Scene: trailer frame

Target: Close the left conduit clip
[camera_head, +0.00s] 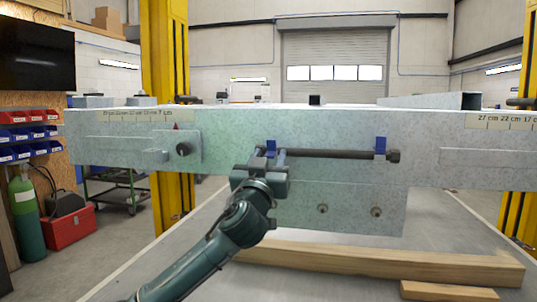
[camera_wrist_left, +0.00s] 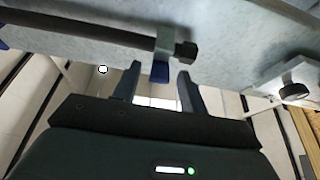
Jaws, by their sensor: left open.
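The left conduit clip (camera_head: 271,146) shows in the head view as a blue tab standing up at the left part of a dark conduit (camera_head: 335,154). My left gripper (camera_head: 269,156) is open at this clip and hides its lower part and the conduit's left end. In the left wrist view, the blue tab (camera_wrist_left: 160,72) lies between my two spread finger tips (camera_wrist_left: 158,80), with a gap visible beside it. The clip's grey body (camera_wrist_left: 165,40) sits around the conduit (camera_wrist_left: 85,32) beside its dark end cap (camera_wrist_left: 186,52). My right gripper is not in view.
A second blue clip (camera_head: 380,146) stands at the conduit's right end. The grey frame beam (camera_head: 230,132) runs across behind, with a dark knob (camera_head: 183,149) to the left. A wooden beam (camera_head: 370,260) lies below. Yellow posts (camera_head: 165,60) stand behind the beam.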

